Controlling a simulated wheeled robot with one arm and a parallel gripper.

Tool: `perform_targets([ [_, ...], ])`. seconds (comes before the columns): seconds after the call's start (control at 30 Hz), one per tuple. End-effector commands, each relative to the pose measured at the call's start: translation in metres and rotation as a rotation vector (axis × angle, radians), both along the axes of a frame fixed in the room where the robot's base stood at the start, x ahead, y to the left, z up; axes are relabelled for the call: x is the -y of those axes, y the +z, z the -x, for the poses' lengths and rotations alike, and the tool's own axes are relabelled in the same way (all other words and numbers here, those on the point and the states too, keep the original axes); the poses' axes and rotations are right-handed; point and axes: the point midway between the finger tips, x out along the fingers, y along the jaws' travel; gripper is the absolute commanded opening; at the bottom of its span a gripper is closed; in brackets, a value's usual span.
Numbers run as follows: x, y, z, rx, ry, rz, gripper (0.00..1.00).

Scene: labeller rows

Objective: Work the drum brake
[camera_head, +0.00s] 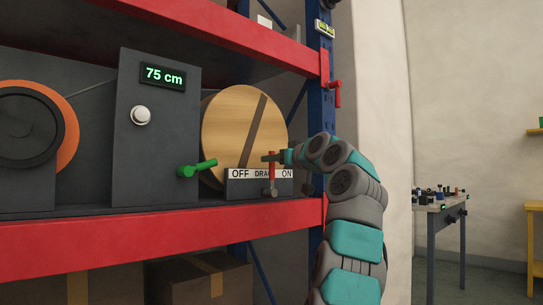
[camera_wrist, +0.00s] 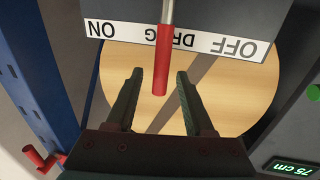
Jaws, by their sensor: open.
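The drum brake lever has a red handle (camera_head: 271,170), which also shows in the wrist view (camera_wrist: 163,60). It stands about upright in front of the DRAG mark, on a dark block whose white strip (camera_head: 240,174) reads OFF, DRAG, ON. OFF is at the left in the head view. A wooden drum (camera_head: 228,125) with a dark diagonal band is behind it. My gripper (camera_head: 270,157) is at the top of the handle. In the wrist view its open fingers (camera_wrist: 160,76) lie either side of the handle's end, with gaps; contact is not seen.
Left of the drum, a grey panel carries a display (camera_head: 164,76) reading 75 cm, a white knob (camera_head: 141,116) and a green handle (camera_head: 197,168). A blue rack post (camera_head: 328,70) with a red lever (camera_head: 335,92) stands close at the right. Red shelf beams run above and below.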

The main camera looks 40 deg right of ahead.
Motion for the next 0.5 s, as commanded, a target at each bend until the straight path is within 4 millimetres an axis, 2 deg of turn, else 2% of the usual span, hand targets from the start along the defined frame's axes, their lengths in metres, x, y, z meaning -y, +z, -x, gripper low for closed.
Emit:
perform_targets([
  [0.13,0.002,0.001,-0.018,-0.004,0.001,0.001,0.53],
  [0.4,0.002,-0.001,-0.022,-0.003,0.002,0.000,0.53],
  [0.5,0.002,-0.001,-0.022,-0.002,0.002,0.000,0.44],
])
